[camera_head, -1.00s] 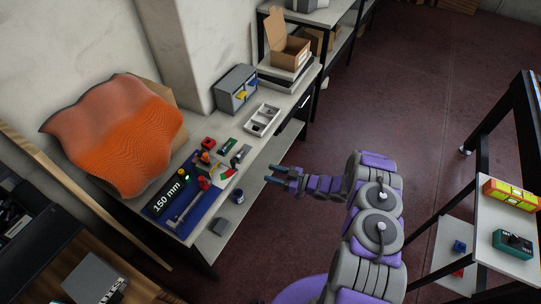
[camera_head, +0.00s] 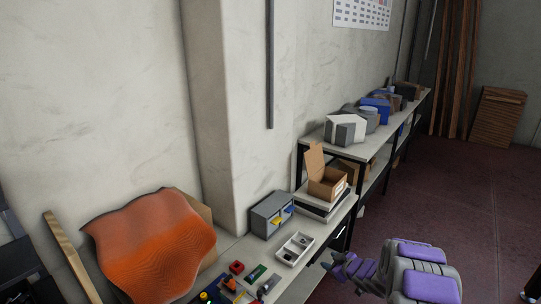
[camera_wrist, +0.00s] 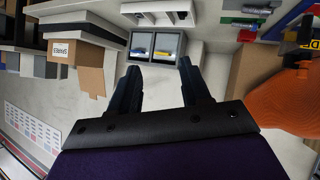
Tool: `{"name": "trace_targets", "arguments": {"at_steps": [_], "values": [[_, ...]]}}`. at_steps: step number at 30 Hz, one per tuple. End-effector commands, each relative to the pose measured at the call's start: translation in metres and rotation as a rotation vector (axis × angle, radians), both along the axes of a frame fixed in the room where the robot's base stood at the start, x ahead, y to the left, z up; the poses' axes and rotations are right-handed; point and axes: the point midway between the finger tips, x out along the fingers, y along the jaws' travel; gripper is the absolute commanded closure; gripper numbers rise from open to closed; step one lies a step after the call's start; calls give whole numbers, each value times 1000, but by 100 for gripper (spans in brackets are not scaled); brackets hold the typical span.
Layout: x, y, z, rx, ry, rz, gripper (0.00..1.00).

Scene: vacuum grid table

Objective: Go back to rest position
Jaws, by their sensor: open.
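My gripper (camera_wrist: 161,80) is open and empty in the wrist view, its two dark fingers apart with nothing between them. In the head view my purple and grey arm reaches in from the bottom right, and its end (camera_head: 328,266) points left toward the workbench (camera_head: 231,246). The gripper's fingers are too small there to make out clearly. No object is held.
On the bench are an orange wavy sheet (camera_head: 150,248), a grey two-bay bin (camera_head: 271,215), a white divided tray (camera_head: 294,249) and an open cardboard box (camera_head: 325,182). Dark red floor (camera_head: 440,200) lies clear to the right.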

Motion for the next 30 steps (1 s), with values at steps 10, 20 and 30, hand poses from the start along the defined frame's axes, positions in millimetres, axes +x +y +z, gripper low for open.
{"name": "trace_targets", "arguments": {"at_steps": [10,20,30], "values": [[-30,-44,95,-185,132,-297,53],[-119,-57,166,-251,319,-550,53],[-253,-34,212,-234,578,-733,53]]}}
